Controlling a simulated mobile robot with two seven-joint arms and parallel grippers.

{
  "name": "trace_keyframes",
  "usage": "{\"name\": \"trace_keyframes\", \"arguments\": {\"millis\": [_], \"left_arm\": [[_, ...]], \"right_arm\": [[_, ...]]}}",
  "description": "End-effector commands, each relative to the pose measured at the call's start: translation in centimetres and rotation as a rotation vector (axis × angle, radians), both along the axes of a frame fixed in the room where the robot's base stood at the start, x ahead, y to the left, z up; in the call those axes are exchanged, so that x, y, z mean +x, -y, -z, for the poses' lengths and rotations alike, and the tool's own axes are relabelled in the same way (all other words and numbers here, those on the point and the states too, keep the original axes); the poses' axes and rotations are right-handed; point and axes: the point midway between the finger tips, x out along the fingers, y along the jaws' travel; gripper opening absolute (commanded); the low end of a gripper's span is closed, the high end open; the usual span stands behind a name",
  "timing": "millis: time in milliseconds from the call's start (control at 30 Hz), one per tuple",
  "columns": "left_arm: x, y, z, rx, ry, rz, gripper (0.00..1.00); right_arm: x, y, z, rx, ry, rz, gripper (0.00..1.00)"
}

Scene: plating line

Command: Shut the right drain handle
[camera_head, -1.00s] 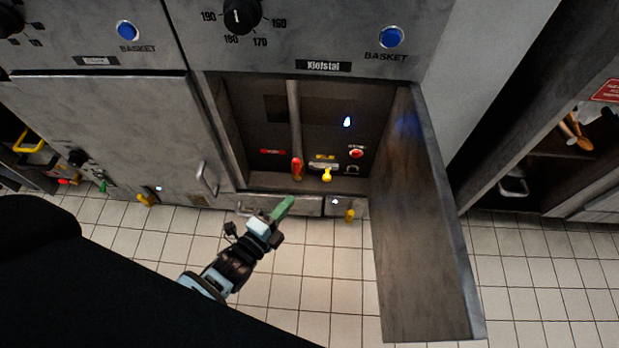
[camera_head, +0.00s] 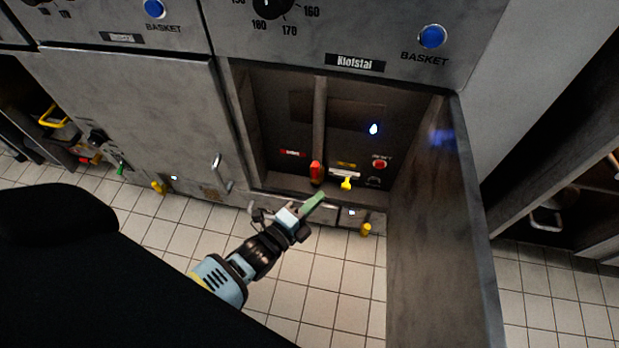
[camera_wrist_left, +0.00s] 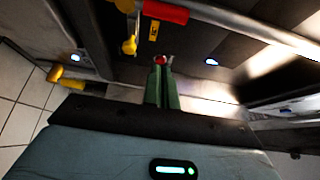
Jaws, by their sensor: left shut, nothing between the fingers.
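The right fryer cabinet stands open. Inside it a red handle (camera_head: 315,172) points upright at the bottom, and a yellow handle (camera_head: 346,184) sits to its right. I cannot tell from the pictures which is the drain handle. In the left wrist view a red grip (camera_wrist_left: 165,12) and a yellow handle (camera_wrist_left: 130,45) lie beyond the fingers. My left gripper (camera_head: 316,200) has green fingers, shut and empty, just in front of the cabinet's lower edge, below the red handle; its fingers also show in the left wrist view (camera_wrist_left: 163,85). My right gripper is not in view.
The open cabinet door (camera_head: 440,230) stands out to the right of the gripper. A lower yellow knob (camera_head: 366,229) sticks out beneath the cabinet. The closed left door (camera_head: 130,120) has a handle (camera_head: 220,172). The tiled floor (camera_head: 335,290) in front is clear.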

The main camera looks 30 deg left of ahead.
Motion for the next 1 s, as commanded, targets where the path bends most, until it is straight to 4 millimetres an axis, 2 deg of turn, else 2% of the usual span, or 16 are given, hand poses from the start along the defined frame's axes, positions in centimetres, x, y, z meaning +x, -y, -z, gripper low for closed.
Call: {"name": "trace_keyframes", "arguments": {"millis": [100, 367, 433, 600, 1000], "left_arm": [[2.4, 0.6, 0.2, -0.001, 0.002, 0.0, 0.0], [6.9, 1.7, 0.2, -0.001, 0.001, 0.0, 0.0], [6.3, 0.1, 0.3, 0.005, -0.002, -0.001, 0.0], [6.2, -1.6, 0.1, 0.001, -0.001, 0.0, 0.0], [6.1, -2.3, 0.0, -0.001, 0.0, 0.0, 0.0]], "right_arm": [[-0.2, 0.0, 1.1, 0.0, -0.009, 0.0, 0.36], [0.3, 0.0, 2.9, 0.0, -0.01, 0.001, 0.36], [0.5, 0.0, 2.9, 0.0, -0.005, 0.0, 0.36], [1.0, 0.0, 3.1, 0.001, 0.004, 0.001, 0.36], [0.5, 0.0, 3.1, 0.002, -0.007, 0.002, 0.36]]}}
